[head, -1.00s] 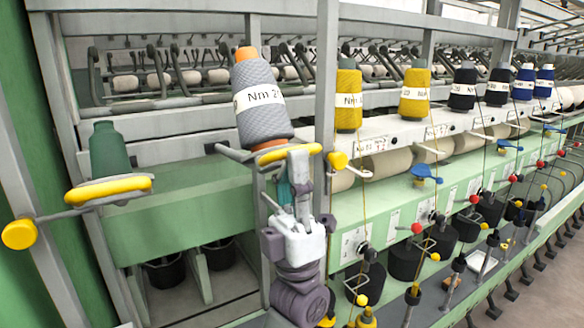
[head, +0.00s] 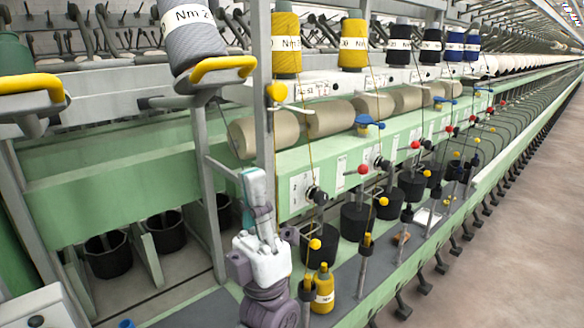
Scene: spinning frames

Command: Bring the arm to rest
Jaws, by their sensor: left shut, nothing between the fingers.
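My left gripper (head: 252,178) points upward near the lower middle of the head view, in front of the green frame rail. It is shut and nothing shows between its fingers. My left arm's purple and white wrist shows below it. The gripper stands apart from the grey yarn cone (head: 192,48), which sits tilted on a holder with a yellow handle (head: 222,66) above and to the left. My right gripper is not in view.
A grey post (head: 265,110) rises just behind the gripper. A small yellow bottle (head: 322,290) stands just right of my wrist, near spindles and black cans (head: 355,220). Black buckets (head: 108,255) stand at lower left. Open floor (head: 500,260) lies at right.

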